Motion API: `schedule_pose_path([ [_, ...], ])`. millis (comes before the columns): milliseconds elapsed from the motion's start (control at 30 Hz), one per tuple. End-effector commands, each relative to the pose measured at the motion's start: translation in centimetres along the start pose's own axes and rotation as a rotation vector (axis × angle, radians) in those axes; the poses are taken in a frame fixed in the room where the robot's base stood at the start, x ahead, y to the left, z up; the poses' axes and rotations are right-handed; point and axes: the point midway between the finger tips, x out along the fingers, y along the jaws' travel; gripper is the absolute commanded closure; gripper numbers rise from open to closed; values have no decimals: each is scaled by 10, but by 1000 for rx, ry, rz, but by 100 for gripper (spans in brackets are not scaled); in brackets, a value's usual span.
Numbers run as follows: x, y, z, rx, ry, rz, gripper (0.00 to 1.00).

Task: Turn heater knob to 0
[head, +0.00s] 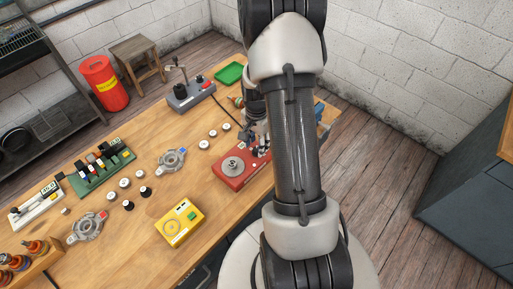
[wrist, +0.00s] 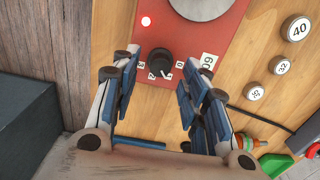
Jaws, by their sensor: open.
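The red heater (head: 229,184) stands on the bench with a round metal plate on top. In the wrist view its red top (wrist: 226,35) carries a black heater knob (wrist: 160,60), with small white number labels around its lower side. A pale pointer mark seems to lie at the knob's lower right; I cannot tell exactly which number it faces. My gripper (wrist: 158,82) is open, with one blue-padded finger on each side of the knob. I cannot tell whether either finger touches it. In the head view my arm partly hides the gripper and the knob's side of the heater.
White numbered discs (wrist: 298,28) lie beside the heater. A lit lamp (wrist: 145,21) shows near the knob. On the bench (head: 150,205) are a yellow box (head: 180,222), grey alternator parts (head: 172,160), a grey stand (head: 190,95) and a green tray (head: 229,74). The bench edge is close.

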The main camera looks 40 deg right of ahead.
Motion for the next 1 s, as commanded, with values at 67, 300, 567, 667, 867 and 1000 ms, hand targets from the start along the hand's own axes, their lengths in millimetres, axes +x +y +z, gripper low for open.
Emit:
schedule_pose_path([
  [67, 11, 0, 0, 0, 0, 0, 59],
  [300, 22, 0, 0, 0, 1, -1, 59],
  [567, 22, 0, 0, 0, 1, -1, 62],
  [667, 22, 0, 0, 0, 1, -1, 68],
  [867, 22, 0, 0, 0, 1, -1, 82],
  [1000, 22, 0, 0, 0, 1, -1, 91],
])
